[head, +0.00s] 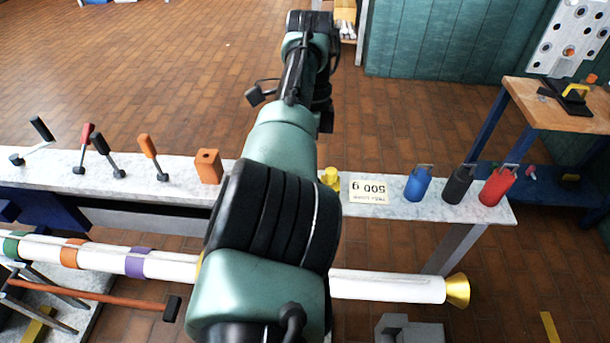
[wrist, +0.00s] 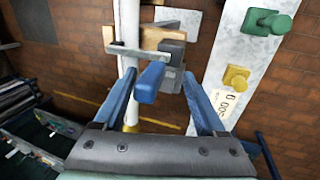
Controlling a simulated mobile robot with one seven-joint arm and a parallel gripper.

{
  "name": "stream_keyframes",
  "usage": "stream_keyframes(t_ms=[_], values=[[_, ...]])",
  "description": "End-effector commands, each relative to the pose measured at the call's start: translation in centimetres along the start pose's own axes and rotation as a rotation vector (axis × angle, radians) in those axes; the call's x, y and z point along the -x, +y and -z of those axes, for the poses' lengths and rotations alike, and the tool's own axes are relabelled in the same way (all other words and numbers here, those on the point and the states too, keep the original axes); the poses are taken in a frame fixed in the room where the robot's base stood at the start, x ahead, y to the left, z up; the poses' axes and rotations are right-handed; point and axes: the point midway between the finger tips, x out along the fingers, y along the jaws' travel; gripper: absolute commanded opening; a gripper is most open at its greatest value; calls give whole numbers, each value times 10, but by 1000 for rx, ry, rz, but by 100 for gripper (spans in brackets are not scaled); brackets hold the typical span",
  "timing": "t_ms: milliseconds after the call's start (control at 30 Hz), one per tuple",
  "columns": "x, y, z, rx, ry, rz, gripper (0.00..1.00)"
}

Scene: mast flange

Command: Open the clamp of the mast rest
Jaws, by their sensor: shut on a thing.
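The mast rest's clamp (wrist: 172,52) shows in the wrist view as a grey piece on a tan block beside a white tube. A blue handle (wrist: 150,83) stands out from it towards the camera. My gripper (wrist: 160,76) has its blue fingers on either side of this handle and is shut on it, though the exact contact is hard to see. The white mast (head: 390,287) lies across the head view, with coloured bands and a gold end. There, my own arm covers its middle, and the clamp and my gripper cannot be made out.
A marble-topped bench (head: 415,209) runs behind the mast, bearing several levers, an orange block (head: 208,167) and blue, black and red weights. In the wrist view, a green knob (wrist: 268,21) and a yellow knob (wrist: 236,77) stand on marble to the right.

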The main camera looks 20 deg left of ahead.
Motion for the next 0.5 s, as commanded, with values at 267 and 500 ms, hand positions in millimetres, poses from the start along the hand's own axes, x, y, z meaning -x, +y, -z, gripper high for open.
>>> stream_keyframes(t_ms=[267, 500], values=[[54, 13, -2, 4, -2, 12, 60], [73, 20, -3, 5, -2, 7, 60]])
